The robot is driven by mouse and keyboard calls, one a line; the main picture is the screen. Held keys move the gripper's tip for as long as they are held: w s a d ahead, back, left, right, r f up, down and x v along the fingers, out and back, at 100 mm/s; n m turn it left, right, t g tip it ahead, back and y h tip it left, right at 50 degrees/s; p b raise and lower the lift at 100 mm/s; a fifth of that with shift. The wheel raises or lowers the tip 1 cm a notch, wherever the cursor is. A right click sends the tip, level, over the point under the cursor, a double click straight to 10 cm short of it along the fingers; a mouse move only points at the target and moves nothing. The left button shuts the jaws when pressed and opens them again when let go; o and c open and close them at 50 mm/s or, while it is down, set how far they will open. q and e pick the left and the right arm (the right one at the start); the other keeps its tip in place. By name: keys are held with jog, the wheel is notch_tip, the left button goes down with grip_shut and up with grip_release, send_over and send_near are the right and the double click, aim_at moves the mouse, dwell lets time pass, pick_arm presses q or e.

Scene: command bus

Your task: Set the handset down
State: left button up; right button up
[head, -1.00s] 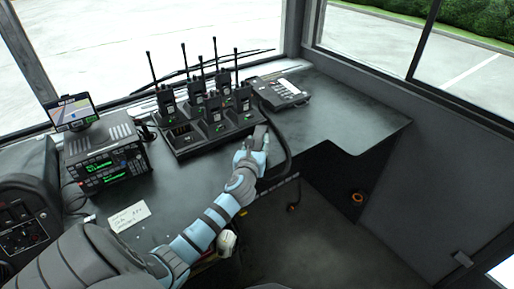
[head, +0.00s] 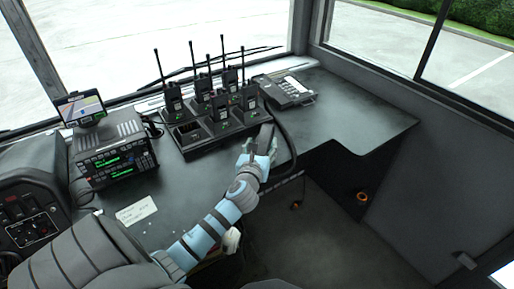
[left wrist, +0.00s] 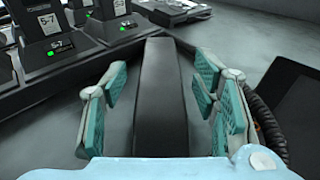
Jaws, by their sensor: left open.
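The black handset (left wrist: 160,95) is a long, dark bar in the left wrist view, pointing away from me between my left gripper's fingers. My left gripper (left wrist: 160,90) is open, with teal pads on both sides of the handset and a gap visible at the left. In the head view, my left gripper (head: 262,150) is at the desk's front edge, with the handset (head: 265,137) at its tip. I cannot tell whether the handset's underside rests fully on the desk (head: 340,110). My right gripper is not in view.
A charger rack (head: 205,145) with several upright radios stands just left of the handset. A desk phone (head: 285,90) is behind it. A dark cord (head: 290,150) curves at the right. A radio console (head: 115,155) and paper note (head: 137,211) are farther left. The right desk is clear.

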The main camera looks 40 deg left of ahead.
pick_arm(q)
jog(key=p+v, duration=0.1)
jog(key=v, duration=0.8)
jog(key=shift+p, duration=0.3)
jog(key=shift+r, duration=0.1)
